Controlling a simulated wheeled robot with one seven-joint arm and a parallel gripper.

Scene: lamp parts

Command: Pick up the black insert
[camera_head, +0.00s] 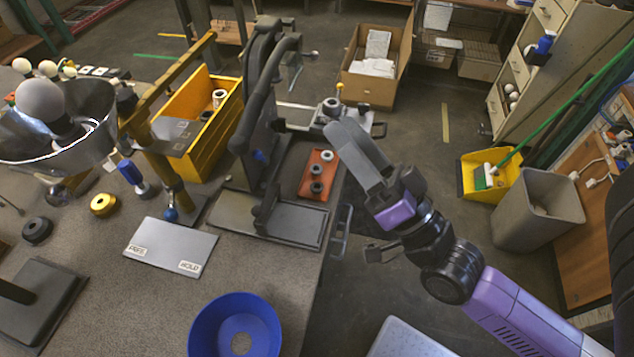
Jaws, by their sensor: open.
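A larger black ring (37,230) lies on the table at far left. I cannot tell which of these is the black insert. My gripper (347,137) is open and hangs to the right of the orange tray, past the table's edge, pointing up and left. I see nothing between its fingers, though the gap is mostly hidden from this angle.
A black upright press-like fixture (262,110) stands just left of the orange tray. A blue bowl (235,330), a grey labelled plate (170,250), a gold ring (103,204) and a yellow bin (205,145) are on the table. A cardboard box (377,85) stands beyond.

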